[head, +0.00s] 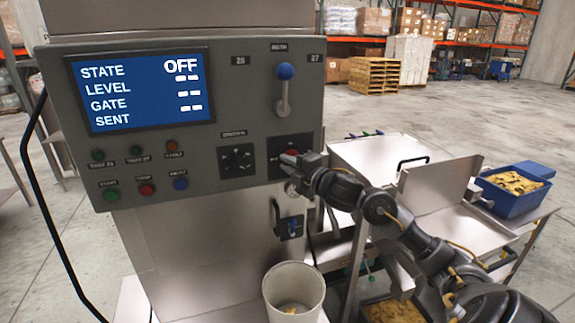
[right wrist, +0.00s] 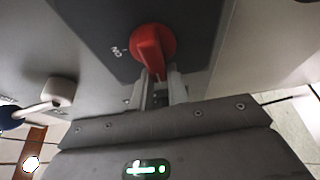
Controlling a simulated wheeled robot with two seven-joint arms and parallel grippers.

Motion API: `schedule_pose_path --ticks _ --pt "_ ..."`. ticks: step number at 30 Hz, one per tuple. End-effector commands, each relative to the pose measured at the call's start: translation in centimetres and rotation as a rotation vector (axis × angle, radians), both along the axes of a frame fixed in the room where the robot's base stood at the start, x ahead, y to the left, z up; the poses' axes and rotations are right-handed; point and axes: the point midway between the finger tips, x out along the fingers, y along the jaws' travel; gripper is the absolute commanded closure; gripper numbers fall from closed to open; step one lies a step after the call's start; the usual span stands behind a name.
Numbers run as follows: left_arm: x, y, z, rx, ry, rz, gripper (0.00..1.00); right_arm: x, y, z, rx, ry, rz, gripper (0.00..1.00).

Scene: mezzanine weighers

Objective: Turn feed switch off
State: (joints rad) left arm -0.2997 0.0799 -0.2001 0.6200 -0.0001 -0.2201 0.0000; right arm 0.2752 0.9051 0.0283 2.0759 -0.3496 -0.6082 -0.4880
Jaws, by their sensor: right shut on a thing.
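The feed switch, a red rotary knob (right wrist: 152,46) on a dark plate, fills the upper middle of the right wrist view. The label "ON" is readable to the left of it. My right gripper (right wrist: 162,78) has its fingers shut on the lower part of the knob's grip. In the head view the red knob (head: 292,153) is mostly hidden behind my right gripper (head: 287,161) at the panel's lower right. The blue display (head: 140,90) on the panel reads STATE OFF, with dashes in the other rows. My left gripper is not in view.
A black selector (head: 237,160) sits just left of the red switch, and a blue-knobbed lever (head: 284,90) above it. Several push buttons line the lower left. A white bucket (head: 294,291) stands below. A blue crate (head: 515,188) of yellowish pieces is at right.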

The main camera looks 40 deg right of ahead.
Motion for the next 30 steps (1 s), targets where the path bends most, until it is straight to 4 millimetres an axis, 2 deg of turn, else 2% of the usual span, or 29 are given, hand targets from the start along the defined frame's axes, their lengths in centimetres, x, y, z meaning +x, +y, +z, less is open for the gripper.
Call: schedule_pose_path --ticks 3,4,9,17,20,30 --pt "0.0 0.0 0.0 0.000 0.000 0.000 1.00 0.0 -0.1 0.0 -0.001 0.001 -0.004 1.00" --pt "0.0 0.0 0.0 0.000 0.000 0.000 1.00 0.0 -0.1 0.0 -0.001 0.001 -0.004 0.81" --pt "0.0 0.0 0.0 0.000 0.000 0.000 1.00 0.0 -0.1 0.0 0.000 0.000 -0.002 0.62" --pt "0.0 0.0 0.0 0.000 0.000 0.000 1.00 0.0 0.0 0.0 0.000 -0.001 -0.001 0.62" --pt "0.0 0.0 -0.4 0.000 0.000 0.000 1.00 -0.6 -0.1 -0.1 -0.002 0.000 0.000 0.62" --pt "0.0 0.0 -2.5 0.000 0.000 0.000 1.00 -6.4 -0.5 -0.4 -0.003 0.004 -0.002 0.62"
